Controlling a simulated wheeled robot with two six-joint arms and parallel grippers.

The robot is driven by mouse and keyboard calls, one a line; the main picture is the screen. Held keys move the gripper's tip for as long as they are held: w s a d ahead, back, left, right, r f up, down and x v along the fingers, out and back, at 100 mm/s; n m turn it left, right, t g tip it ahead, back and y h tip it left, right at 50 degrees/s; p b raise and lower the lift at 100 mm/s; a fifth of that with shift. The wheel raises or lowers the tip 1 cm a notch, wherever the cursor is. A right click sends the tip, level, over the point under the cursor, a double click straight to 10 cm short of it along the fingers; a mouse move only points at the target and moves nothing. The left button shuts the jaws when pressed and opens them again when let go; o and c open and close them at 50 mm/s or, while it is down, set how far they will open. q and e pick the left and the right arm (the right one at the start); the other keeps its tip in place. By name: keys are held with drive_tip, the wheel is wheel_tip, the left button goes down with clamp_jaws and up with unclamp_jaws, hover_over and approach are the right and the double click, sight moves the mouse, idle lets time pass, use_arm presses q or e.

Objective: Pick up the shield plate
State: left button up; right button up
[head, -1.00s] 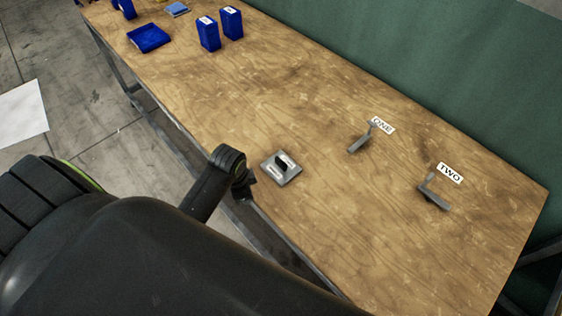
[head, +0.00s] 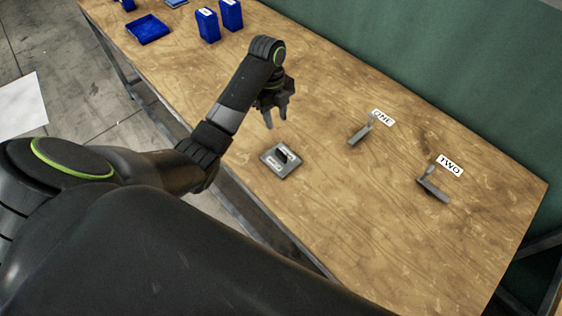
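The shield plate (head: 281,161) looks like a small grey square plate with a dark raised handle and a white label. It lies flat on the wooden table near its front edge in the head view. My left gripper (head: 276,120) is above the table, a little beyond the plate in the picture, with its fingers pointing down. The two fingers look apart, with nothing between them. The gripper does not touch the plate. My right gripper is not in view.
Two grey lever-like fixtures stand to the right, labelled ONE (head: 360,132) and TWO (head: 433,188). Two blue boxes (head: 207,25) and a blue tray (head: 148,29) are at the far left. The wooden table (head: 350,220) is clear around the plate.

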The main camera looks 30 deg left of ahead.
use_arm(q)
drive_tip(key=b, duration=0.4)
approach(281, 153)
drive_tip(key=shift+w+a+f, duration=0.25)
drive_tip(key=shift+w+a, duration=0.1)
drive_tip(key=shift+w, duration=0.15)
drive_tip(key=f, duration=0.2)
drive_tip(key=f+b, duration=0.1)
drive_tip(key=shift+s+d, duration=0.1)
drive_tip(key=shift+d, duration=0.15)
drive_tip(key=shift+f+p, duration=0.2)
drive_tip(key=shift+p, duration=0.25)
drive_tip(key=shift+d+f, duration=0.1)
drive_tip(key=shift+f, duration=0.5)
drive_tip(key=shift+s+d+f+p, duration=0.15)
drive_tip(key=shift+s+f+p, duration=0.05)
drive_tip(key=shift+f+p, duration=0.1)
drive_tip(key=f, duration=0.1)
drive_tip(key=f+p, duration=0.1)
drive_tip(key=f, duration=0.1)
drive_tip(key=shift+s+d+f, duration=0.15)
drive_tip(key=shift+s+d, duration=0.2)
drive_tip(key=shift+d, duration=0.05)
drive_tip(key=shift+f, duration=0.6)
clamp_jaws()
drive_tip(key=shift+r, duration=0.1)
